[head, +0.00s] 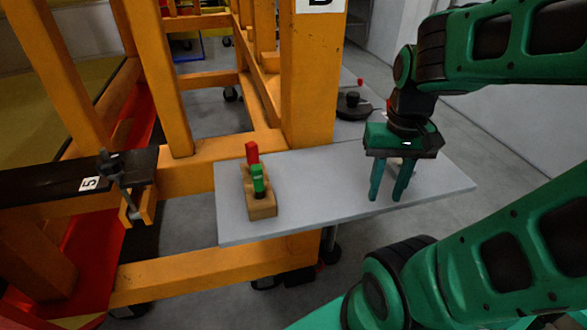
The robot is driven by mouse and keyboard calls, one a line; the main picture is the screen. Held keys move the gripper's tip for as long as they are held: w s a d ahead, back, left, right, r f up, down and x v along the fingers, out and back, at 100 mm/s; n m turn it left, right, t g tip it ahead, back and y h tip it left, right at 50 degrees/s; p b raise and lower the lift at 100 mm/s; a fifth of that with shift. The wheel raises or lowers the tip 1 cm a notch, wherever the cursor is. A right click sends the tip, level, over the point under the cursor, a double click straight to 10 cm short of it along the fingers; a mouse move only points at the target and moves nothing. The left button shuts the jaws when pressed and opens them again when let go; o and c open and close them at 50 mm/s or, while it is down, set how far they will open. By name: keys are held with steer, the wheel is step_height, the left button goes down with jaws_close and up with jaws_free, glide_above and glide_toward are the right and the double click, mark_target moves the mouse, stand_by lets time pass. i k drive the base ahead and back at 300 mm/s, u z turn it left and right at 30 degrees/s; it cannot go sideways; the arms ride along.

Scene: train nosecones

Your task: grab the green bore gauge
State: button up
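The green bore gauge (258,180) stands upright in a small wooden block (262,208) on the left part of the grey table. A red piece (252,152) stands just behind it in the same block. My gripper (385,198) points down over the right part of the table, well to the right of the block. Its two fingers are apart with a gap between them. A small pale thing behind the fingers is partly hidden, and I cannot tell what it is.
The grey table (320,195) is clear between the block and my gripper. An orange frame (308,90) rises at the table's back edge. A black round-based object (353,106) stands behind the table. A clamp (112,172) sits on the frame at left.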

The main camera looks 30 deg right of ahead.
mark_target(256, 170)
steer(key=z, duration=0.5)
steer(key=k, duration=0.95)
steer(key=z, duration=0.4)
steer(key=i, duration=0.5)
steer(key=z, duration=0.05)
